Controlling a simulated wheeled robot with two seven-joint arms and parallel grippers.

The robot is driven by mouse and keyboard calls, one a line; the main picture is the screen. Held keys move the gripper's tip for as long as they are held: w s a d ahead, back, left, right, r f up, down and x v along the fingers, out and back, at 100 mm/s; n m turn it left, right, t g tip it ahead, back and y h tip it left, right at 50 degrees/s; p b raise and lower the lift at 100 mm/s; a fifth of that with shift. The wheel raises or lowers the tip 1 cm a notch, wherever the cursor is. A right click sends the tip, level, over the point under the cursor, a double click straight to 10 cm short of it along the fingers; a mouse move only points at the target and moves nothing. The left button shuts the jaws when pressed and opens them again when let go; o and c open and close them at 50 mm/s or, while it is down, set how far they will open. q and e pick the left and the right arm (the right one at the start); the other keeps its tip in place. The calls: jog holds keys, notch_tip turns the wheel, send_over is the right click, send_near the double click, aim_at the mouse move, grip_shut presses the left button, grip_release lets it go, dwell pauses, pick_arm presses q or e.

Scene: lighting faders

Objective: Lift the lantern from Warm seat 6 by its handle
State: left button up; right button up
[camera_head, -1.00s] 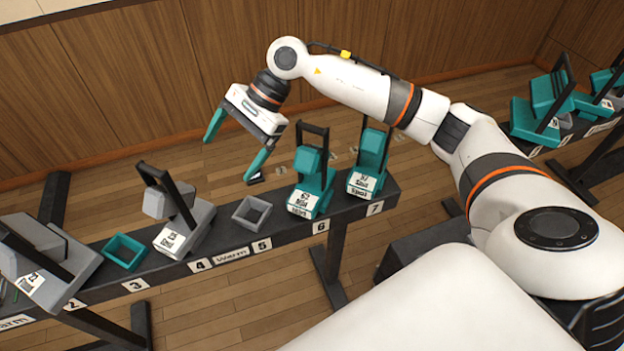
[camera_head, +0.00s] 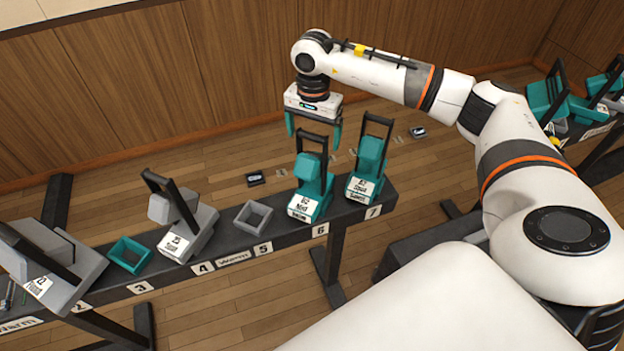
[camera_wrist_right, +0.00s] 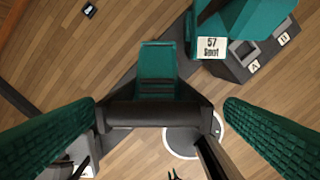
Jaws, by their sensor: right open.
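The teal lantern (camera_head: 309,168) stands upright at Warm seat 6 (camera_head: 320,230), with a black handle (camera_head: 312,134) on top and a white label at its front. My right gripper (camera_head: 313,127) is open above it, fingers pointing down, close to the handle bar. In the right wrist view, the handle bar (camera_wrist_right: 150,115) crosses between the two spread teal fingers, with a gap at each side; the teal lantern head (camera_wrist_right: 157,72) shows beyond it. I cannot tell whether the bar is level with the fingertips. My left gripper is not in view.
Grey lantern (camera_head: 185,225), empty grey holder (camera_head: 253,217) and teal holder (camera_head: 128,255) are to the left on the dark rail (camera_head: 230,240).

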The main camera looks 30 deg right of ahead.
aim_at(312, 154)
jog(key=f+p, duration=0.1)
jog(key=f, duration=0.3)
jog(key=shift+w, duration=0.2)
jog(key=c, duration=2)
jog(key=shift+w, duration=0.1)
grip_shut()
jog(key=shift+r, duration=0.2)
